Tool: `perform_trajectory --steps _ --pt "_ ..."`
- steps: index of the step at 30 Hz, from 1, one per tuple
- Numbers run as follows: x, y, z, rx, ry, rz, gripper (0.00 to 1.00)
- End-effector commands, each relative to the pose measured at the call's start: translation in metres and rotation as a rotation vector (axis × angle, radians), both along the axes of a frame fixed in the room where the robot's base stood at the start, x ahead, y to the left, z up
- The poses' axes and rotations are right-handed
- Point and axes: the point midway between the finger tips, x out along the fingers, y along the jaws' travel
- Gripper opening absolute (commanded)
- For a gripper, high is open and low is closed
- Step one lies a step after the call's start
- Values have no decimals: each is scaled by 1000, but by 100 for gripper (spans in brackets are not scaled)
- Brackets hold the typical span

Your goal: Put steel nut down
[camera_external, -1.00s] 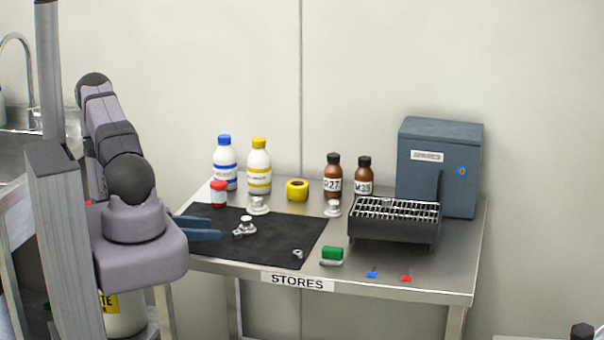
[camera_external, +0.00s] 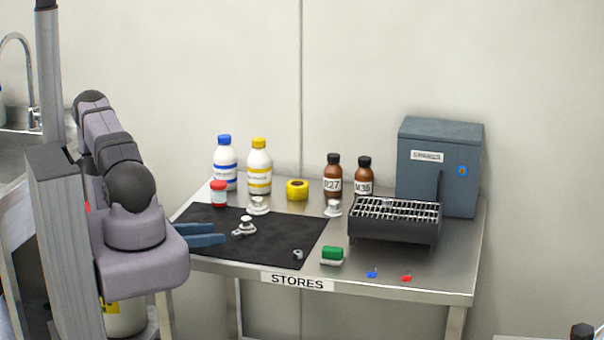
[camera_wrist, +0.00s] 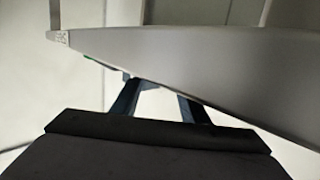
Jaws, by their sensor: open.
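A small grey metal piece, which looks like a steel nut (camera_external: 237,233), lies on the black mat (camera_external: 275,235) in the external view, beside a flanged metal part (camera_external: 247,226). A second nut-like metal piece (camera_external: 298,254) lies near the mat's front right corner. I cannot tell for certain which is the steel nut. My gripper (camera_external: 220,236) is open, with its blue fingers over the mat's left side, their tips just left of the first piece. In the wrist view my gripper (camera_wrist: 161,91) has its fingers apart with nothing seen between them; no nut shows there.
Behind the mat stand two white bottles (camera_external: 259,168), a red-capped jar (camera_external: 218,194), yellow tape (camera_external: 297,189) and brown bottles (camera_external: 333,176). A wire-topped tray (camera_external: 392,233) and grey cabinet (camera_external: 440,168) are at right. A green-topped block (camera_external: 332,256) is near the front edge.

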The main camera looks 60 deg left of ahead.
Motion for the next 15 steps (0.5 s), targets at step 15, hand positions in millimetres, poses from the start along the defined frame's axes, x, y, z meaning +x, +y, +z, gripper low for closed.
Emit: perform_trajectory --steps 15 --pt "45 -2 -9 -1 0 -4 40"
